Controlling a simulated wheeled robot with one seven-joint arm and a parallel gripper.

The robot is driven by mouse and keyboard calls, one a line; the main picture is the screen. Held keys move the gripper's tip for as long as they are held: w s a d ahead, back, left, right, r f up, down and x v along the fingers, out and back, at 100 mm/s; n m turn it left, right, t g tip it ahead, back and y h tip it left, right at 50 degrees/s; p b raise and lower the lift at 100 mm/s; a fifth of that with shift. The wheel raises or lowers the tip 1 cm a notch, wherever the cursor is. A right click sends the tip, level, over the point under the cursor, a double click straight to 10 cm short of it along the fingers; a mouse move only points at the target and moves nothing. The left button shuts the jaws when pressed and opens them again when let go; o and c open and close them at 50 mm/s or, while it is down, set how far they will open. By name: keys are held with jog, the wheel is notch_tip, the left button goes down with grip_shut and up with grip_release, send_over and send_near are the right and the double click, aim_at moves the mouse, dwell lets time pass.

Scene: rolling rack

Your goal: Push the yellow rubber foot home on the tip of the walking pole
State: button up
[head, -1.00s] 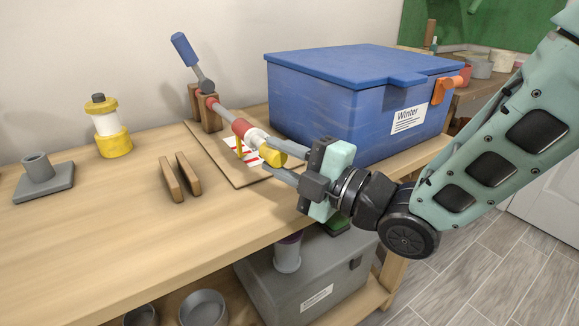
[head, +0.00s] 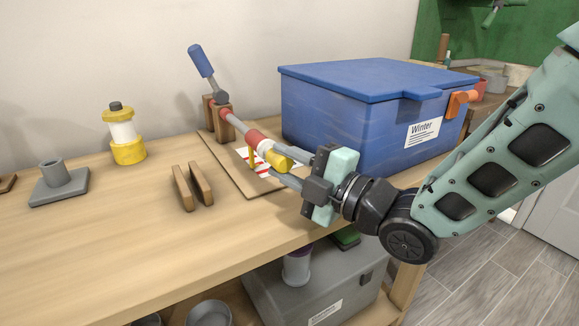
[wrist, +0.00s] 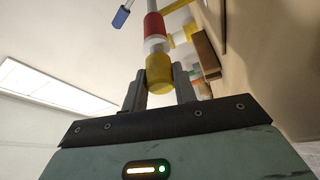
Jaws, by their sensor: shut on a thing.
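The walking pole (head: 238,121) slants over a board with its blue handle (head: 200,60) raised at the back and its tip toward me. The yellow rubber foot (head: 278,154) sits on the tip end, in line with the pole. My gripper (head: 283,165) is shut on the foot, one finger on each side. In the wrist view the foot (wrist: 158,73) shows between the fingers, with a short pale band between it and the red band (wrist: 154,27). I cannot tell how deep the tip sits inside the foot.
A wooden clamp block (head: 216,118) holds the pole near its handle. A blue bin (head: 345,115) stands close behind my gripper. Two wooden strips (head: 192,187), a yellow-and-white spool (head: 122,135) and a grey stand (head: 60,185) are at left. The front left table is clear.

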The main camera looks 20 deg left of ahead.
jog(key=shift+w+a, duration=0.6)
jog(key=shift+a, duration=0.15)
jog(key=shift+a, duration=0.1)
jog(key=o, duration=1)
jog(key=v, duration=1.7)
jog(key=shift+f+b, duration=0.1)
jog(key=shift+b, duration=0.25)
